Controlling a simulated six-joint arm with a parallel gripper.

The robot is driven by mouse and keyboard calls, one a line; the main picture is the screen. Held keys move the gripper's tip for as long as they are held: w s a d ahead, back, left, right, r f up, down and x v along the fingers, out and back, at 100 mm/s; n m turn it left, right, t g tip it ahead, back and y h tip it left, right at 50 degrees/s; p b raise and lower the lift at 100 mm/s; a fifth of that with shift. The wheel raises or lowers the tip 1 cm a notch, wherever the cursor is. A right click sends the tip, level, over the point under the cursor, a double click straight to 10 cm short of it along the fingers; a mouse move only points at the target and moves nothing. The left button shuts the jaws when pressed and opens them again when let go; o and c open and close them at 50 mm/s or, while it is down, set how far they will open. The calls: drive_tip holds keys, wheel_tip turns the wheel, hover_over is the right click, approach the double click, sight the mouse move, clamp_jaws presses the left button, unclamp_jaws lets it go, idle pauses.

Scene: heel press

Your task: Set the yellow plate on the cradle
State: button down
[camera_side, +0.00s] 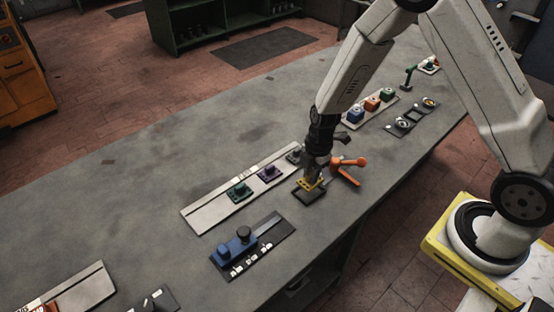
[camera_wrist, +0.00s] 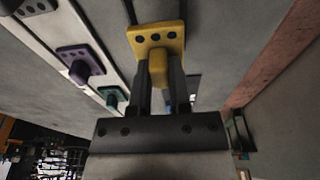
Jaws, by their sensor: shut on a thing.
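The yellow plate (camera_side: 307,184) has dark holes along one edge and a raised yellow grip block, seen clearly in the wrist view (camera_wrist: 157,39). My gripper (camera_side: 316,172) points down and is shut on that block, one dark finger on each side of it in the wrist view (camera_wrist: 158,72). In the side view the plate is at a dark square base (camera_side: 312,198), which looks like the cradle. My gripper and the plate hide part of this base. I cannot tell whether the plate touches it.
An orange lever (camera_side: 347,168) stands just right of the gripper. A pale strip (camera_side: 208,214) behind carries green (camera_side: 239,191), purple (camera_side: 269,173) and grey plates. A blue block unit (camera_side: 236,249) sits in front left. The table's front edge is near.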

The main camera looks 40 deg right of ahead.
drive_tip(key=shift+f, duration=1.6)
drive_tip(key=shift+f, duration=0.45)
drive_tip(key=shift+c, duration=2.4)
unclamp_jaws()
drive_tip(key=shift+r, duration=0.15)
drive_tip(key=shift+d+r, duration=0.2)
drive_tip(key=shift+r, duration=1.05)
drive_tip(key=shift+d+r, duration=0.2)
drive_tip(key=shift+r, duration=1)
drive_tip(key=shift+d+r, duration=0.2)
drive_tip(key=shift+r, duration=1.05)
